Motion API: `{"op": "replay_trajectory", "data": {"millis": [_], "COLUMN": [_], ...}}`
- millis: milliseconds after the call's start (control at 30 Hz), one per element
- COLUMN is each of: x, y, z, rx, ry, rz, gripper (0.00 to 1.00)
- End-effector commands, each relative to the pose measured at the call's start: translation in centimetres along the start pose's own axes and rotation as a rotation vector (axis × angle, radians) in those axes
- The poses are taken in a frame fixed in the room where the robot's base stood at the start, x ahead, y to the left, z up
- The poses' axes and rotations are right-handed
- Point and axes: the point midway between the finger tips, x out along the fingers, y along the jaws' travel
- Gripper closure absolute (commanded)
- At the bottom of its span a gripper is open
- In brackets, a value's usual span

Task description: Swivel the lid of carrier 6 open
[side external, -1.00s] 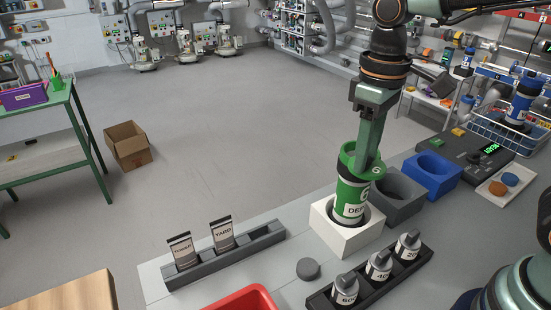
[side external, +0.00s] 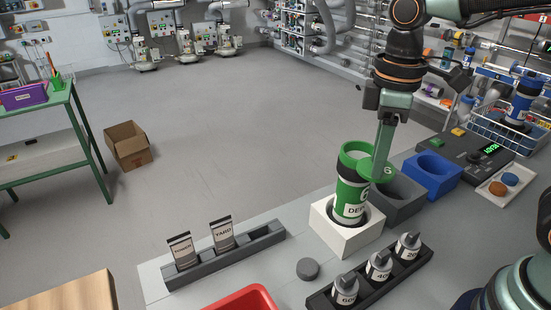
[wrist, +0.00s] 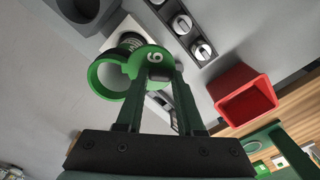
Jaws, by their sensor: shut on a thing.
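Carrier 6 (side external: 352,195) is a green tube with a black band and a white label, standing upright in a white block (side external: 333,228). Its green lid (side external: 378,173), marked 6, sits swung out to the right of the tube's mouth in the side view. The lid also shows in the wrist view (wrist: 155,57), beside the green rim (wrist: 97,77) of the open mouth. My gripper (side external: 383,160) is shut on the lid, with its fingers either side of it in the wrist view (wrist: 157,74). The fingers partly hide the lid's edge in the side view.
A grey holder (side external: 403,207) and a blue holder (side external: 433,175) stand right of the white block. A black rack (side external: 322,297) with several grey-topped weights is in front. A red bin (side external: 240,300) and a grey disc (side external: 308,269) lie nearby.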

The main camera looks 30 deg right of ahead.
Motion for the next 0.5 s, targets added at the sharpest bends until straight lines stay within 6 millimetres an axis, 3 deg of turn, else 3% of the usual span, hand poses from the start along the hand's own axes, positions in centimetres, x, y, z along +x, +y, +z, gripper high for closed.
{"op": "replay_trajectory", "data": {"millis": [433,467,500], "x": [-0.01,-0.01,-0.01], "y": [0.01,0.01,0.01], "z": [0.00,0.01,0.01], "rx": [-0.001,-0.001,-0.001], "ry": [0.000,0.000,0.000], "rz": [0.000,0.000,0.000], "gripper": [1.00,0.60,0.44]}}
